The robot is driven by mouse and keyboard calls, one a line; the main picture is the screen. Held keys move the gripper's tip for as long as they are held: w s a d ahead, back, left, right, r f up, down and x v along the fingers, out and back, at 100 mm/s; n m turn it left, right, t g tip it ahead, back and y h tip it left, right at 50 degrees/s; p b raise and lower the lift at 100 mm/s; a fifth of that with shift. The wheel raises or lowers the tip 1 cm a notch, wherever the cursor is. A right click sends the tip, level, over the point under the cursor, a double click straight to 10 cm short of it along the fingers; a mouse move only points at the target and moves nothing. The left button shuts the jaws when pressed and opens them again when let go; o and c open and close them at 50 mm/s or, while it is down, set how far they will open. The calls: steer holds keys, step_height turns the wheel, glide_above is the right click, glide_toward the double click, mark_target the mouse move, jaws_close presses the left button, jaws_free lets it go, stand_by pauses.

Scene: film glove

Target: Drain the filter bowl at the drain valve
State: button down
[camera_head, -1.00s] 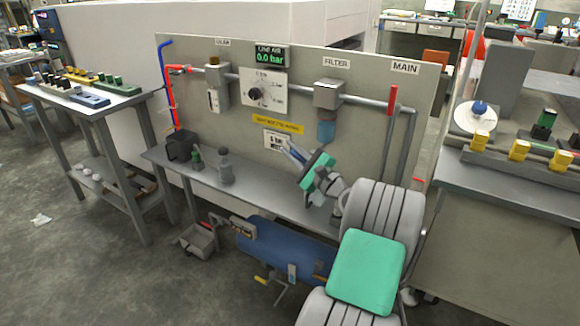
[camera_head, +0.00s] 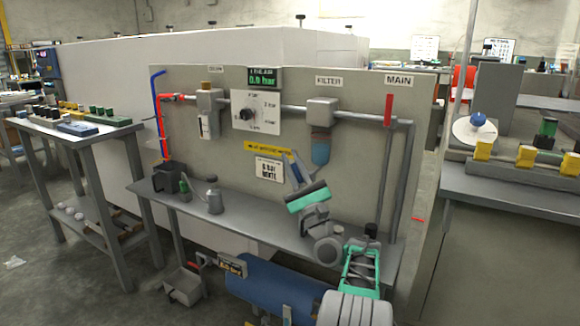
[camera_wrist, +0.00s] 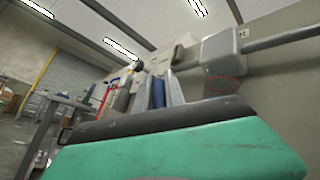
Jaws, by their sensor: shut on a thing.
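The filter (camera_head: 321,112) hangs on the pipe of the upright panel, with its blue-tinted bowl (camera_head: 320,150) below. In the wrist view the filter body (camera_wrist: 224,45) is at upper right, with the reddish-banded bowl (camera_wrist: 224,85) under it. The drain valve cannot be made out. My gripper (camera_head: 294,164), with a green-covered wrist, is raised in front of the panel, left of and slightly below the bowl in the picture. Its grey fingers (camera_wrist: 160,92) are shut on a narrow blue piece (camera_wrist: 158,93), mostly hidden between them. The fingers look apart from the bowl.
The line display (camera_head: 264,78) reads 0.0 bar. A red MAIN handle (camera_head: 388,110) stands upright at right. A shelf (camera_head: 262,222) below the panel carries a black container (camera_head: 172,178), a green bottle (camera_head: 184,188) and a grey can (camera_head: 214,196) at left. A blue tank (camera_head: 270,285) lies underneath.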

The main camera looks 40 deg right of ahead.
steer(key=shift+h, duration=0.3)
steer(key=c, duration=1.4)
jaws_free()
